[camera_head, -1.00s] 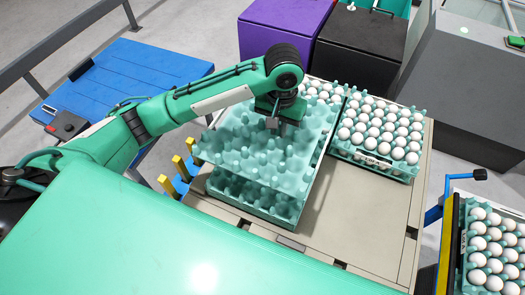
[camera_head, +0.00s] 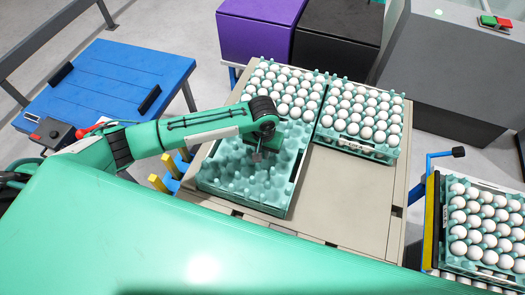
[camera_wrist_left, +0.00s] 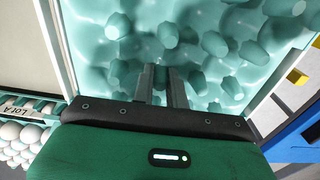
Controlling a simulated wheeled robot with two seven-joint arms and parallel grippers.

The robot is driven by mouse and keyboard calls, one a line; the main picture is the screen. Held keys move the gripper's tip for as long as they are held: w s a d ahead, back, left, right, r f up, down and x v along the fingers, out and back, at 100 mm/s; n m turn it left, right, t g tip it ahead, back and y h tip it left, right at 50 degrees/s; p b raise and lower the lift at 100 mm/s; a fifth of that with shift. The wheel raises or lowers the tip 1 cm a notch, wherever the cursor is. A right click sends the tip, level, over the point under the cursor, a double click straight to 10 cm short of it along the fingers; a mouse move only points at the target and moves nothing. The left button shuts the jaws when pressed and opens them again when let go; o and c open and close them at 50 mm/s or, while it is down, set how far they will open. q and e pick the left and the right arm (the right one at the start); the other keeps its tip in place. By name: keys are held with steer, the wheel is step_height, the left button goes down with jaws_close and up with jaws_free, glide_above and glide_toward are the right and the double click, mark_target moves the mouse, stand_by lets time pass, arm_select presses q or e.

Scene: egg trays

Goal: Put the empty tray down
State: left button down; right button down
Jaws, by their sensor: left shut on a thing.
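The empty tray (camera_head: 238,182) is pale green with rows of pegs. It lies level over the front-left part of the beige table (camera_head: 345,200), and fills much of the left wrist view (camera_wrist_left: 205,65). My left gripper (camera_head: 256,157) is above the tray's middle, its fingers (camera_wrist_left: 161,85) pointing down among the pegs and shut on the tray. The lower empty tray beneath is covered, and I cannot tell whether the two trays touch. My right gripper is not in view.
Egg-filled trays stand behind (camera_head: 283,92) and at the back right (camera_head: 360,120) of the table, close to the held tray. The table's front right is clear. A blue platform (camera_head: 105,90) is at left; more eggs (camera_head: 485,225) stand on a cart at right.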

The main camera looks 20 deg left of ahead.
arm_select(q)
steer(key=shift+s+f, duration=0.25)
steer(key=shift+f, duration=0.1)
steer(key=c, duration=1.4)
jaws_free()
steer(key=shift+w+f, duration=0.1)
steer(key=shift+w, duration=0.05)
steer(key=shift+r, duration=0.2)
step_height(320, 180, up, 12)
steer(key=b, duration=0.2)
